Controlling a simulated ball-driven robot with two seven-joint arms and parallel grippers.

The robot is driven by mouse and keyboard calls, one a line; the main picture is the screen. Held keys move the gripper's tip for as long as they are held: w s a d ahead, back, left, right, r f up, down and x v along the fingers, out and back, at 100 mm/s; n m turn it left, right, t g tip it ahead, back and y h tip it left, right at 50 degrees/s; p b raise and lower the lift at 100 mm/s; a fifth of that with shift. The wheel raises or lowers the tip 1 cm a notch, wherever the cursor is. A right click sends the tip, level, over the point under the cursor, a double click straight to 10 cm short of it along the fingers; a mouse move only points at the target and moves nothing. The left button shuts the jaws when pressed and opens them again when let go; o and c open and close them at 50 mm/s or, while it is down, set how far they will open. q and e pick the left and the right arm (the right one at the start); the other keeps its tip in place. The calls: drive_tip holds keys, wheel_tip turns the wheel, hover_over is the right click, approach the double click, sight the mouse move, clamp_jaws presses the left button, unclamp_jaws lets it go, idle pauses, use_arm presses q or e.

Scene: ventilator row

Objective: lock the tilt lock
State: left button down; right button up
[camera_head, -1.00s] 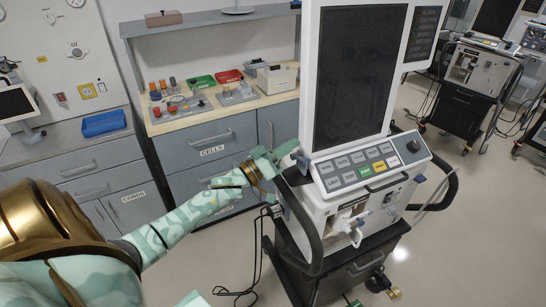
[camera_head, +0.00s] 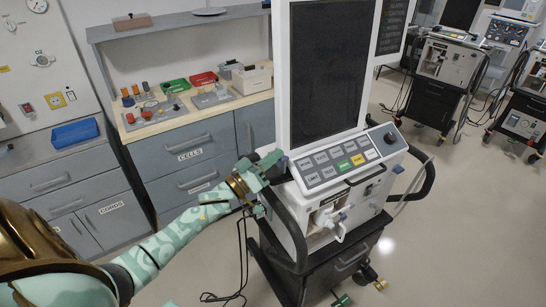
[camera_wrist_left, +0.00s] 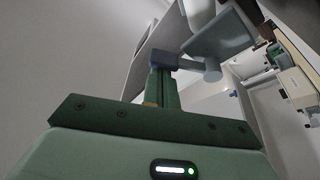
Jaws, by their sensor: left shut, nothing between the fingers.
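The ventilator (camera_head: 325,215) stands on a dark cart with a tall dark screen (camera_head: 328,75) above its button panel. A small blue-grey lever (camera_head: 274,157), likely the tilt lock, sticks out at the screen's lower left edge. My left gripper (camera_head: 262,167) is at this lever, its fingers shut and empty. In the left wrist view, the closed green fingers (camera_wrist_left: 163,88) reach up to a blue tip, beside a pale grey rounded knob or lever (camera_wrist_left: 207,69) below a grey panel. I cannot tell whether they touch. My right gripper is not in view.
A black side handle (camera_head: 284,228) curves below my left gripper. Grey drawers (camera_head: 188,155) and a counter with coloured parts stand behind on the left. Cables hang left of the cart. Other ventilators (camera_head: 448,70) stand at the back right. The floor in front right is clear.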

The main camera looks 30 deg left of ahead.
use_arm(q)
drive_tip(key=f+m+g+h+b, duration=0.1)
drive_tip(key=m+h+b, duration=0.1)
drive_tip(key=m, duration=0.2)
drive_tip(key=f+m+g+h+b, duration=0.1)
drive_tip(key=f+m+b, duration=0.1)
drive_tip(key=m, duration=0.3)
drive_tip(key=d+f+m+h+b, duration=0.1)
drive_tip(key=f+m+h+b, duration=0.1)
drive_tip(key=m, duration=0.3)
drive_tip(key=shift+s+f+g+h+b, duration=0.2)
drive_tip(key=shift+s+g+h+b, duration=0.15)
drive_tip(key=shift+b, duration=0.35)
drive_tip(key=shift+w+r+p, duration=0.1)
drive_tip(key=shift+r+p, duration=0.5)
drive_tip(key=shift+r, duration=0.05)
drive_tip(key=s+a+p, duration=0.2)
drive_tip(key=s+a, duration=0.2)
drive_tip(key=s, duration=0.4)
drive_tip(key=shift+s+f, duration=0.2)
drive_tip(key=shift+f, duration=0.05)
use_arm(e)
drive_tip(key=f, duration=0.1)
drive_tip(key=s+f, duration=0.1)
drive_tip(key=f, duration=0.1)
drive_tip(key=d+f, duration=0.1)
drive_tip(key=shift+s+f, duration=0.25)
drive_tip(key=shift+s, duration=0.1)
